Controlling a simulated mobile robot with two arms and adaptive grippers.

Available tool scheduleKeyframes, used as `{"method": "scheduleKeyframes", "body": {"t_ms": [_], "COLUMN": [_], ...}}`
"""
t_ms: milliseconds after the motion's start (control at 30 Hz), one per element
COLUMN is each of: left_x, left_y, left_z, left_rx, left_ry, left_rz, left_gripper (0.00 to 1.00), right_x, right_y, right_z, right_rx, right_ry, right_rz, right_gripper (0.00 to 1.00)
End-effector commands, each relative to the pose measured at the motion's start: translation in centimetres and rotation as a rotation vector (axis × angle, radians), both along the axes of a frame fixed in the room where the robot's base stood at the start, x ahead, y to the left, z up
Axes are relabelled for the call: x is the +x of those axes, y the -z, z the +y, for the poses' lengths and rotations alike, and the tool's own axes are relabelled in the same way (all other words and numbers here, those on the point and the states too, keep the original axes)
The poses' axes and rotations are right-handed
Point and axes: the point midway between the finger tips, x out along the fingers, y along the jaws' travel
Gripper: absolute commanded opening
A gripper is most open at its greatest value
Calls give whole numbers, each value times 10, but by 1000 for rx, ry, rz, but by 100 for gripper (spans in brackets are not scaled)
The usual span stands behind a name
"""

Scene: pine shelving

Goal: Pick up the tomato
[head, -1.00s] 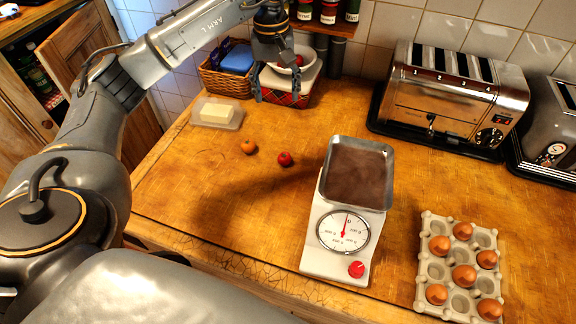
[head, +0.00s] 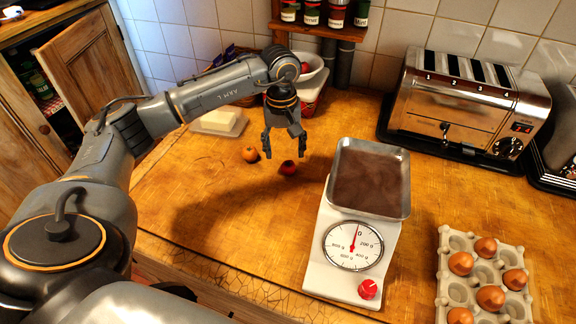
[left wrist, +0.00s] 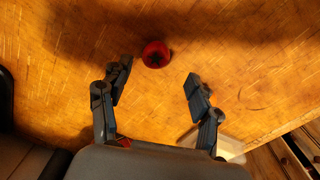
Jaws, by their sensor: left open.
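The tomato (head: 288,168) is small, round and red and lies on the wooden worktop (head: 205,195) in the head view. In the left wrist view the tomato (left wrist: 156,54) shows its dark green stem mark and lies just beyond the fingertips, between their lines. My left gripper (head: 285,154) is open and empty and points down, above and close to the tomato in the head view. Its two fingers show apart in the left wrist view (left wrist: 158,72). My right gripper is not seen.
A small orange fruit (head: 250,154) lies left of the tomato. A butter dish (head: 220,122) stands behind it. A kitchen scale (head: 352,245) with a brown-filled pan stands to the right, with an egg tray (head: 447,262) and a toaster (head: 465,105) beyond. The front left worktop is clear.

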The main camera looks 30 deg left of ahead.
Motion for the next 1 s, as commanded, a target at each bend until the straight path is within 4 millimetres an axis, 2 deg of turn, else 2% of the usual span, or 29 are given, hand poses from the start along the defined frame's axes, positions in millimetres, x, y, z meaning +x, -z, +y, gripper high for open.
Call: {"method": "scheduleKeyframes", "body": {"t_ms": [167, 300, 433, 700, 733, 933, 1000], "left_x": [0, 2, 2, 3, 3, 3, 3], "left_y": [13, 33, 50, 55, 55, 55, 55], "left_z": [-3, -7, -7, -7, -7, -7, -7], "left_rx": [0, -1, 0, 0, 0, 0, 0], "left_ry": [1, 2, 0, 1, 1, 1, 1], "left_rz": [4, 4, 2, -1, -1, -1, -1], "left_gripper": [63, 63, 63, 63, 61, 27, 27], "right_x": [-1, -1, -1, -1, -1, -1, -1], "right_y": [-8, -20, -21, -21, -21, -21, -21], "right_z": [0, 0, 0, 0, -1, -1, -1], "right_rx": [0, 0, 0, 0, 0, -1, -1], "right_ry": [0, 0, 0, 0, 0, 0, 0], "right_rz": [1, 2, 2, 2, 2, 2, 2], "right_gripper": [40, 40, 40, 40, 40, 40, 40]}}
